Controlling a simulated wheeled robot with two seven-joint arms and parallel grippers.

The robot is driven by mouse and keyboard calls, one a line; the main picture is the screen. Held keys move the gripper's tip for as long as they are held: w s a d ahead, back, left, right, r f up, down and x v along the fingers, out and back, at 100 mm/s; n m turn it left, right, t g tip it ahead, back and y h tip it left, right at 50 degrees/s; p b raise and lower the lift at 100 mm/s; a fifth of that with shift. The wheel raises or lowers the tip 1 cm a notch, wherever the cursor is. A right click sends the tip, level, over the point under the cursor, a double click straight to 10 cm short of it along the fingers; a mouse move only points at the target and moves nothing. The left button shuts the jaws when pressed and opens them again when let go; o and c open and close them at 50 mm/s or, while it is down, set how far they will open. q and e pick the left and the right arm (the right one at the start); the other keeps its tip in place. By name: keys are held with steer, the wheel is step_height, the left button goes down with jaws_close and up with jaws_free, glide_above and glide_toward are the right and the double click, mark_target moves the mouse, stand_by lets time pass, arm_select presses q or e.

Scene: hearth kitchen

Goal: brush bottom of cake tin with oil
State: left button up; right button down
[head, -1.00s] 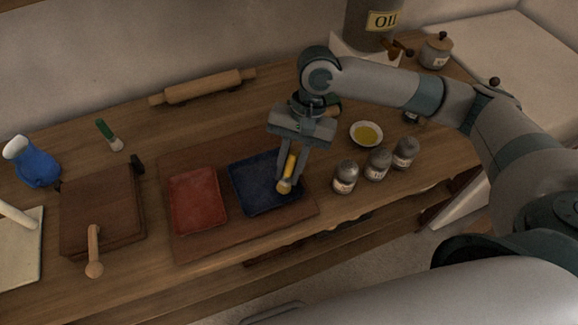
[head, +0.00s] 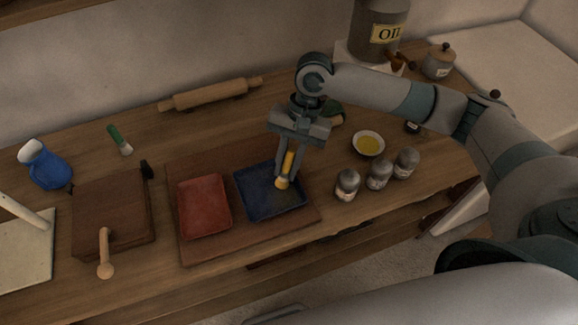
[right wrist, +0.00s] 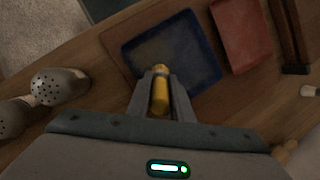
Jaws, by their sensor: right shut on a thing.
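My right gripper (head: 287,163) is shut on a yellow-handled brush (head: 288,163) and holds it pointing down over the blue tin (head: 262,208). The brush's pale tip is over the tin's floor; I cannot tell whether it touches. In the right wrist view the brush (right wrist: 160,92) sits between the fingers, over the blue tin (right wrist: 135,43). The red tin (head: 205,206) lies to the left of the blue one, both on a brown board (head: 240,236). A small bowl of yellow oil (head: 368,144) stands right of the gripper. My left gripper is not in view.
Several shakers (head: 347,184) stand right of the board. An oil canister (head: 379,24) and a lidded jar (head: 439,61) are at the back right. A rolling pin (head: 211,94), green-handled brush (head: 120,140), blue jug (head: 47,167) and brown box (head: 112,214) lie left and behind.

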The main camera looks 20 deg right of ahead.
stand_by(0.3)
steer(key=shift+w+r+p, duration=0.1)
steer(key=shift+w+p, duration=0.55)
steer(key=shift+w, duration=0.1)
steer(key=shift+w+a+f+p, duration=0.15)
steer(key=shift+w+p, duration=0.35)
steer(key=shift+w, duration=0.55)
steer(key=shift+p, duration=0.9)
steer(key=shift+f, duration=0.1)
